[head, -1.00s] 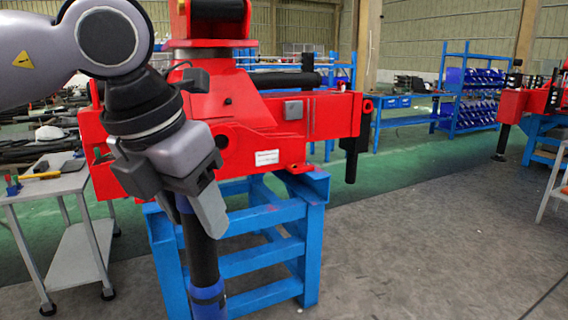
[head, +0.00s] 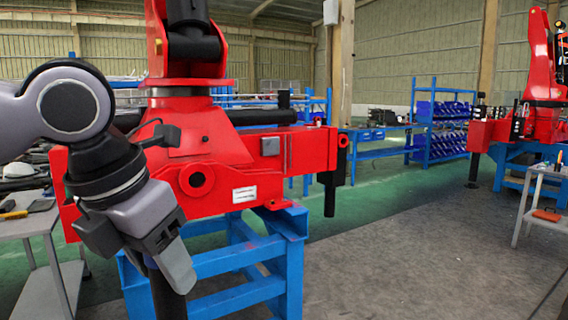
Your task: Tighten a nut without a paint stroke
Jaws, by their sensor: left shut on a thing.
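My left gripper (head: 168,262) is at the lower left, pointing down, in front of the red crane (head: 225,150). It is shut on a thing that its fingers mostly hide. A dark rod (head: 168,298) runs down from just beneath the fingers to the bottom edge and seems to be the held thing. The crane's red beam stands on a blue stand (head: 245,262) and carries a white label (head: 244,194) and a round red boss (head: 196,179). No nut or paint stroke can be made out. My right gripper is out of view.
A grey trolley (head: 35,222) with small tools stands at the left. A black outrigger leg (head: 331,192) hangs at the beam's right end. Blue shelves (head: 440,128), a second red crane (head: 540,110) and another trolley (head: 545,195) are at the right. The floor (head: 400,255) between is clear.

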